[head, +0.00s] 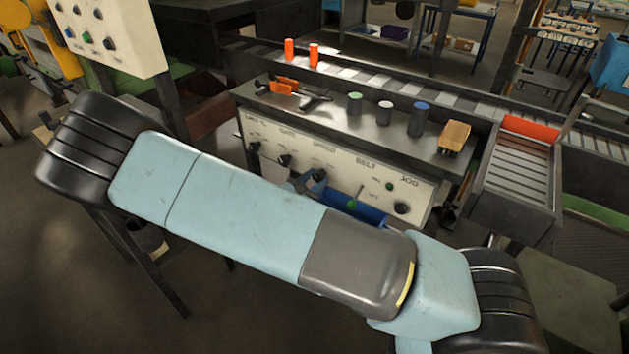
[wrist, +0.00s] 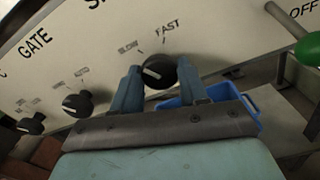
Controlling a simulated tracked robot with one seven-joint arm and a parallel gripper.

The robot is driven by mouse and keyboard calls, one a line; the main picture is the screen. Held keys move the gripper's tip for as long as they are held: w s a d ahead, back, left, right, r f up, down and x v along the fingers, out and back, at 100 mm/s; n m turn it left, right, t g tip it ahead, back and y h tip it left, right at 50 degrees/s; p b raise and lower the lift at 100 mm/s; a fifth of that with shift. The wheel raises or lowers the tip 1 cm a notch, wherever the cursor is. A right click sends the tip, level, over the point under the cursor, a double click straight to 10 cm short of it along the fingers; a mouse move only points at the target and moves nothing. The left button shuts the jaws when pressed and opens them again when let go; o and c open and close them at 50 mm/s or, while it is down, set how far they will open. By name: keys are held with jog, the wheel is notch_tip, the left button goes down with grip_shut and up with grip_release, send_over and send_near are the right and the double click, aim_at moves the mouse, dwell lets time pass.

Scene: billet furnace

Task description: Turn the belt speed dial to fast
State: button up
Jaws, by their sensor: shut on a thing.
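The black speed dial (wrist: 156,72) sits on the white control panel under the printed words SLOW and FAST in the wrist view. A short white mark shows on its face, pointing to the left side, not at FAST. My gripper (wrist: 158,68) has one finger on each side of the dial and is shut on it. In the head view the dial (head: 320,174) shows small under the SPEED label, with my gripper (head: 302,183) at it, partly hidden by my arm.
More black knobs, such as the gate knob (wrist: 77,104), line the panel at left. A lever with a green knob (wrist: 309,49) juts out at right. A blue bin (wrist: 215,95) is below.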

jog(key=shift+c, duration=0.8)
jog(key=shift+m, duration=0.3)
jog(key=m, duration=1)
jog(key=shift+f, duration=0.1)
jog(key=shift+s+m, duration=0.1)
jog(key=shift+m, duration=1.4)
jog(key=shift+d+f+m, duration=0.1)
jog(key=shift+m, duration=0.2)
jog(key=o, duration=1.1)
jog(key=shift+c, duration=0.2)
